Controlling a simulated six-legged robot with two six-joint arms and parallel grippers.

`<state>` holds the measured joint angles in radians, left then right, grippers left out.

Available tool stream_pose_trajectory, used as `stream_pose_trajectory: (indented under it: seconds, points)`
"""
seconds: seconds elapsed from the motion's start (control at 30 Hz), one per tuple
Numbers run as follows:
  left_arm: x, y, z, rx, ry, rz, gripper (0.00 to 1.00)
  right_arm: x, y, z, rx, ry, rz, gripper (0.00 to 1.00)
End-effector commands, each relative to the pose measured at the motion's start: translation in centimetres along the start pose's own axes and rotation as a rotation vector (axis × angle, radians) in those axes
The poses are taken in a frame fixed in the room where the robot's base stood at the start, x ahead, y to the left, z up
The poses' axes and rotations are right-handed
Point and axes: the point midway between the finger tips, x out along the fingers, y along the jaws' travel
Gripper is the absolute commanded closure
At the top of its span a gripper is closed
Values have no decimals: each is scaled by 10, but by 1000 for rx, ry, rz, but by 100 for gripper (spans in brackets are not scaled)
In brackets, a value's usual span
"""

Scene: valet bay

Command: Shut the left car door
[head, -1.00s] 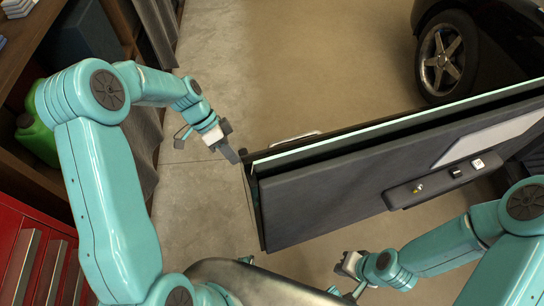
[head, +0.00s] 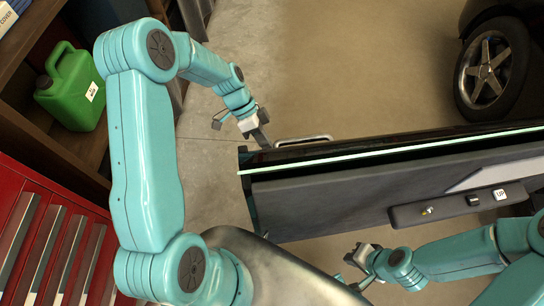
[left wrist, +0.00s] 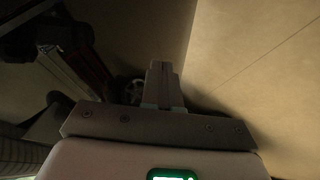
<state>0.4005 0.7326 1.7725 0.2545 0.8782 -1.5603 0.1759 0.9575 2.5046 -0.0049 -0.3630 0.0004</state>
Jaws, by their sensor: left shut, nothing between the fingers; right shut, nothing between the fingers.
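The dark car door (head: 320,206) stands open across the middle right of the head view. Its free end is at the left, its inner panel faces me, and its hinge side runs out of view at the right. A light outer handle (head: 303,140) shows on its far side. My left gripper (head: 262,138) is shut and empty, at the far side of the door near its free end; I cannot tell whether it touches. It also shows shut in the left wrist view (left wrist: 162,82). My right gripper (head: 354,262) is shut and empty, on the near side below the inner panel.
A car wheel (head: 487,70) under a dark body is at the upper right. A green can (head: 72,88) sits on a wooden shelf at the left, above a red drawer cabinet (head: 50,235). Bare floor (head: 350,70) lies beyond the door.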

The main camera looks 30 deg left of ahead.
Motion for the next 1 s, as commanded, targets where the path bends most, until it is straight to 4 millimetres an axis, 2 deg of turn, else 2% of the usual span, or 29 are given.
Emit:
stream_pose_trajectory:
  seconds: [0.03, 0.1, 0.3, 1.0]
  points:
    - [11, 1, 0, 0, -1, 5, 100, -1, 0, 0, 0, 0, 0, 100]
    - [22, 4, -1, 0, 0, 3, 100, -3, -1, 0, 0, 0, 0, 100]
    - [34, 27, -2, 1, 0, 2, 100, -8, -3, 0, 0, 0, 0, 100]
    - [40, 32, -4, -5, 3, -4, 100, -7, -2, 0, 0, 0, 0, 100]
